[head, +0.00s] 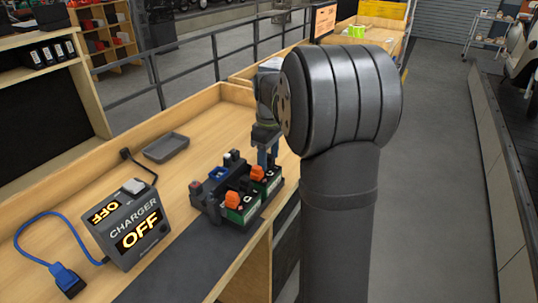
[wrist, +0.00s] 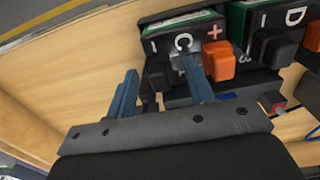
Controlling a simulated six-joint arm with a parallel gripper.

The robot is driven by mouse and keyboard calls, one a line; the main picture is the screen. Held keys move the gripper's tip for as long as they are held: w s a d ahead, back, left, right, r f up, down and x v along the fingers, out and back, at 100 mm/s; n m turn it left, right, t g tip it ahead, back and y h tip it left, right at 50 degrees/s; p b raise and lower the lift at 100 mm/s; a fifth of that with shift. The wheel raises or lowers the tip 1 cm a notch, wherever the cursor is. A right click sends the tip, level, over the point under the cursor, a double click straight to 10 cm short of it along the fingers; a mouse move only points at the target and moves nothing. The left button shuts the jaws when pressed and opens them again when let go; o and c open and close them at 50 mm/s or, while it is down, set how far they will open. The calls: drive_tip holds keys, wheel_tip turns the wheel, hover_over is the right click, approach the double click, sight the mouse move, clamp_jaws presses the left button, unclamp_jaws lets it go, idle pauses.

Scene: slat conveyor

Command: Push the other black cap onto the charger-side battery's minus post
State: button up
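Two green-and-black batteries stand side by side in a dark holder. The one marked D (wrist: 292,17) is on the charger side (head: 240,214); the one marked C (wrist: 181,42) is farther from the charger. A black cap (wrist: 279,52) sits at D's minus side; how far down it is I cannot tell. Another black cap (wrist: 157,76) is at C's minus side. An orange cap (wrist: 218,61) is on C's plus side. My gripper (wrist: 159,72), also in the head view (head: 268,158), is over battery C, its blue fingers apart on either side of C's black cap, seemingly not touching it.
The charger (head: 132,225) reads OFF and stands left of the holder (head: 207,205). A blue plug (head: 67,281) on a cable lies at the bench's front left. A grey tray (head: 166,147) lies behind. Bare wood surrounds the tray.

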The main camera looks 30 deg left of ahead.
wheel_tip(320, 180, up, 18)
drive_tip(key=shift+f, duration=0.25)
idle(0.4)
drive_tip(key=shift+f, duration=0.1)
wheel_tip(320, 180, down, 17)
drive_tip(key=shift+f, duration=0.1)
idle(0.8)
drive_tip(key=shift+r, duration=0.25)
